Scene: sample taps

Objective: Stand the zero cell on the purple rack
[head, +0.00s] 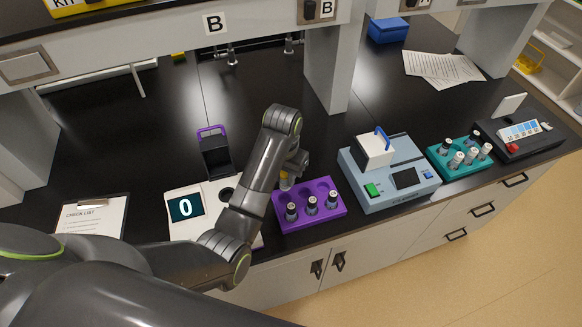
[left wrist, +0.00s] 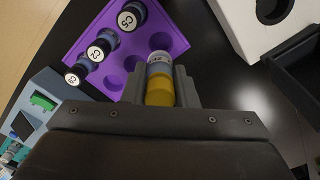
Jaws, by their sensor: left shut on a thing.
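My left gripper (left wrist: 160,88) is shut on a cell with a yellow body (left wrist: 160,92) and a pale cap, apparently the zero cell; its label is too small to read. The yellow also shows in the head view (head: 285,181). The gripper holds it at the back-left edge of the purple rack (head: 334,212). Whether the held cell touches the rack is unclear. My right gripper is out of view.
A white meter (head: 183,229) showing 0 stands left of the purple rack, with an open dark lid (head: 215,155) behind. A blue-grey machine (head: 412,197) stands to its right, then a teal rack (head: 443,171) with several vials. A clipboard (head: 92,217) lies left.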

